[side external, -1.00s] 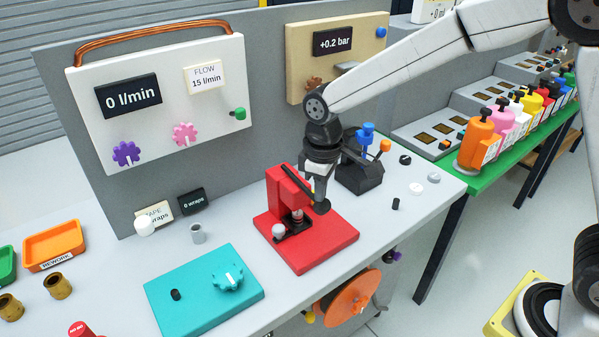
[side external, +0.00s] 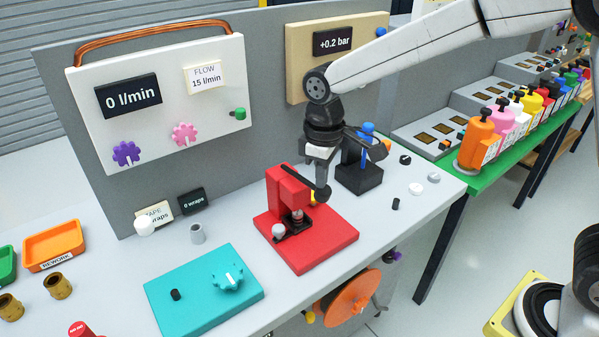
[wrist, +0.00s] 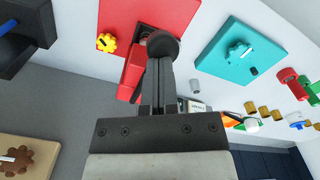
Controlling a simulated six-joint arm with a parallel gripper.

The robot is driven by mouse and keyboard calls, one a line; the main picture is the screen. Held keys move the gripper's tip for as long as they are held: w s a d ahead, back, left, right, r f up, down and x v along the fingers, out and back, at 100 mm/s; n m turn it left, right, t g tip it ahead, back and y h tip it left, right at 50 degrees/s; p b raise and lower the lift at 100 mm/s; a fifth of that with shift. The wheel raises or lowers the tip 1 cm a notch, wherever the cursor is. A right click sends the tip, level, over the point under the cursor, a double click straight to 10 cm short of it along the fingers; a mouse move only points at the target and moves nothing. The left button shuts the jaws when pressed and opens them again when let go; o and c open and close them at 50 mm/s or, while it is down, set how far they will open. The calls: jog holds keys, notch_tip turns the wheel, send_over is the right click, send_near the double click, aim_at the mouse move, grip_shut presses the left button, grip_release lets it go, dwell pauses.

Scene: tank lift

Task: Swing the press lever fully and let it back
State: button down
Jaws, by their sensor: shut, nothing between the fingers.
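The red press (side external: 287,190) stands on its red base plate (side external: 325,246) on the bench. Its black lever (side external: 302,179) slopes down to the right from the top of the column and ends in a round black knob (side external: 322,194). The knob also shows in the wrist view (wrist: 163,47). My gripper (side external: 321,182) is shut and empty, pointing down at the lever's knob end. In the wrist view its closed fingers (wrist: 163,78) reach up to the knob; whether they touch it I cannot tell.
A black block with a blue knob (side external: 358,175) stands close behind my gripper. A yellow knob (wrist: 106,42) is beside the press. A teal box (side external: 205,290) is at the front left. The grey back panel (side external: 245,160) rises behind.

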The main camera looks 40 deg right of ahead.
notch_tip(320, 180, up, 10)
jog(key=shift+f, duration=0.15)
dwell(1.2)
jog(key=shift+f, duration=0.1)
jog(key=s+d+f+m+t, duration=0.1)
jog(key=s+d+f+m, duration=0.2)
jog(key=s+d+f, duration=0.3)
jog(key=s+d+f+m+t, duration=0.1)
jog(key=s+d+f+m, duration=0.2)
jog(key=s+d+f, duration=0.3)
notch_tip(320, 180, down, 4)
jog(key=shift+s+d+f+t, duration=0.25)
jog(key=shift+s+t, duration=0.05)
jog(key=shift+s, duration=0.55)
